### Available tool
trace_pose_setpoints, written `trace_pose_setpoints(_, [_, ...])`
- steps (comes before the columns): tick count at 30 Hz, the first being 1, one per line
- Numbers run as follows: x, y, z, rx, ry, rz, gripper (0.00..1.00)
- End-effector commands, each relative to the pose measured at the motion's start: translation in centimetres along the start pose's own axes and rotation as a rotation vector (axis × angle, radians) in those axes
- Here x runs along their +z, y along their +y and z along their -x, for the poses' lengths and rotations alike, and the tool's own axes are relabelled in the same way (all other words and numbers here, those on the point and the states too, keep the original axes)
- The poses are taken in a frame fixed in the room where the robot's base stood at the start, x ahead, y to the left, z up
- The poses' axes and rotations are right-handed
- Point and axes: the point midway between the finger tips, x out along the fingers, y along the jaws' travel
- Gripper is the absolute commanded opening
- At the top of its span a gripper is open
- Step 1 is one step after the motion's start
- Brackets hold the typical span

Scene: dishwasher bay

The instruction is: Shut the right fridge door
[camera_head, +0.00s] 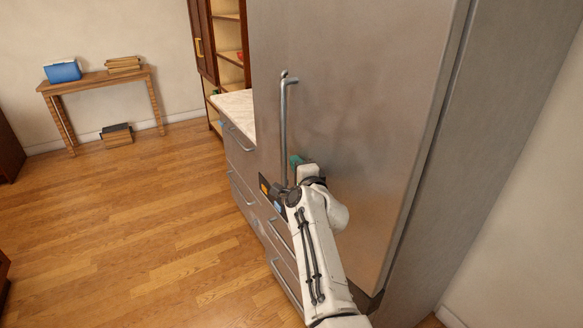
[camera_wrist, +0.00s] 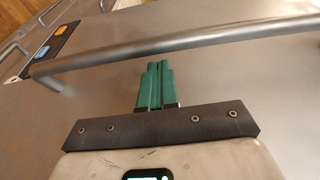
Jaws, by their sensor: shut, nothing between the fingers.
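The steel fridge door (camera_head: 360,110) fills the middle of the head view, with a vertical bar handle (camera_head: 284,130) near its left edge. The door looks shut or nearly so; I cannot tell whether a small gap remains. My gripper (camera_head: 297,161) is at the lower part of the handle, to its right and close to the door face. In the wrist view the handle (camera_wrist: 190,50) runs across just beyond the fingertips. The green fingers (camera_wrist: 156,84) are together and empty, pointing at the bar without gripping it. Contact with the door is not clear.
A dark panel (camera_head: 264,189) with orange and blue patches shows beside the gripper. A counter (camera_head: 236,108) with drawers stands left of the fridge, with an open shelf cabinet (camera_head: 230,50) behind. A wooden side table (camera_head: 95,80) is at the far wall. The floor (camera_head: 130,220) at left is clear.

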Motion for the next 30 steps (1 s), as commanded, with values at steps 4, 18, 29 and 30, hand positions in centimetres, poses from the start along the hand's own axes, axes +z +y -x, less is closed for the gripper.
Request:
trace_pose_setpoints(4, [-1.2,-0.1,-0.6,0.000,0.060,-0.003,0.00])
trace_pose_setpoints(18, [-3.5,0.0,-1.4,-0.001,0.157,-0.001,0.00])
trace_pose_setpoints(29, [-3.7,0.0,-1.4,-0.001,0.164,0.000,0.00])
trace_pose_setpoints(30, [-3.8,0.0,-1.4,-0.001,0.164,0.000,0.00])
